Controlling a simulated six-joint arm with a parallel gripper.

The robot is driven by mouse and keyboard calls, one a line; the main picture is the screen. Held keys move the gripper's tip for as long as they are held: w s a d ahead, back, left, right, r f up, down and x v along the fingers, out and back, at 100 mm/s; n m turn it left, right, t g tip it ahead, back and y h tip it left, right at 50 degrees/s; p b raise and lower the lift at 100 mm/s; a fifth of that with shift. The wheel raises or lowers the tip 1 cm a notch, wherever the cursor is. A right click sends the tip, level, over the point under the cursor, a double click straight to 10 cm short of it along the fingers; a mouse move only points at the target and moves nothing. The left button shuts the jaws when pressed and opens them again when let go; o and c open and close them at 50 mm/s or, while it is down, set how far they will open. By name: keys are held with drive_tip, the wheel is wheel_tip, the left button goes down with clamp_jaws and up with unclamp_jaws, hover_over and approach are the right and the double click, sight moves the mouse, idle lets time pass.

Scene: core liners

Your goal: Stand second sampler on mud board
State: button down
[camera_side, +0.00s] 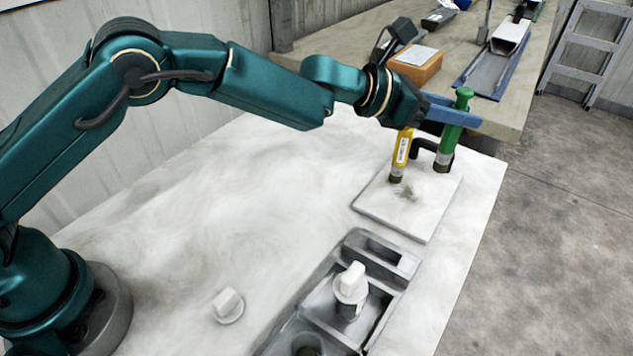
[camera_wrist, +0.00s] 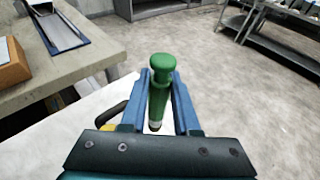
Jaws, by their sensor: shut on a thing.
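The green sampler (camera_side: 452,132) is upright between the blue fingers of my gripper (camera_side: 450,112), which is shut on its upper part. It also shows between the fingers in the wrist view (camera_wrist: 160,95). Its dark lower end is over the back right part of the pale mud board (camera_side: 405,212); I cannot tell whether it touches. A yellow sampler (camera_side: 402,150) with a white label stands upright on the board, left of the green one. A black curved handle (camera_side: 424,146) shows between them, its base partly hidden. A dark smudge marks the board near the yellow sampler.
A grey compartment tray (camera_side: 376,308) lies in front of the board, with a white knobbed piece (camera_side: 350,284) in it. Another white piece (camera_side: 228,304) is on the bench at left. A side bench (camera_side: 520,95) behind holds an orange-brown box (camera_side: 417,66). The bench's left middle is clear.

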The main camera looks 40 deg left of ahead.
sight(441, 145)
drive_tip(key=shift+f, duration=2.95)
drive_tip(key=shift+f, duration=0.1)
drive_tip(key=c, duration=0.9)
unclamp_jaws()
